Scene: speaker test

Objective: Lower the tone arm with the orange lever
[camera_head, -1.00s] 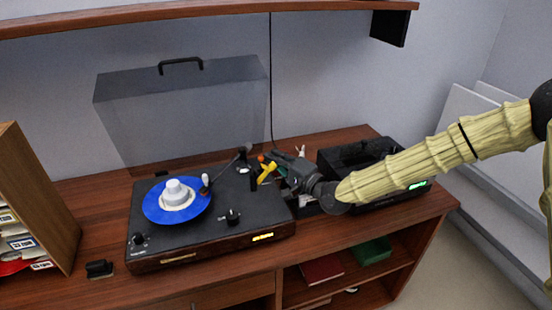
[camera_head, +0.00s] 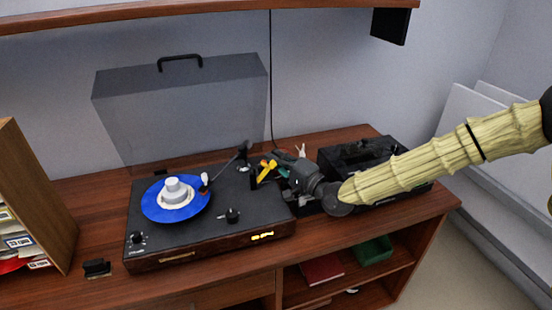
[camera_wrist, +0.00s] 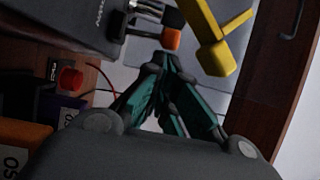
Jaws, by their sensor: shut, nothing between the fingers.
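The black turntable (camera_head: 200,235) stands on the wooden cabinet with a blue record (camera_head: 160,210) on its platter. The tone arm (camera_head: 226,167) reaches from the back right to the record's right edge; whether its needle touches is too small to tell. The orange lever tip (camera_head: 272,163) is small near the turntable's back right; it shows larger in the wrist view (camera_wrist: 171,39). A yellow piece (camera_head: 266,174) is beside it, also in the wrist view (camera_wrist: 216,56). My gripper (camera_wrist: 164,62) is shut and empty, its fingertips just below the orange tip in that view; contact is unclear.
A clear lid (camera_head: 180,110) stands raised behind the record. A black device (camera_head: 365,155) is right of the turntable, close to my arm. A wooden record box (camera_head: 38,195) stands at left. A shelf (camera_head: 200,12) hangs above.

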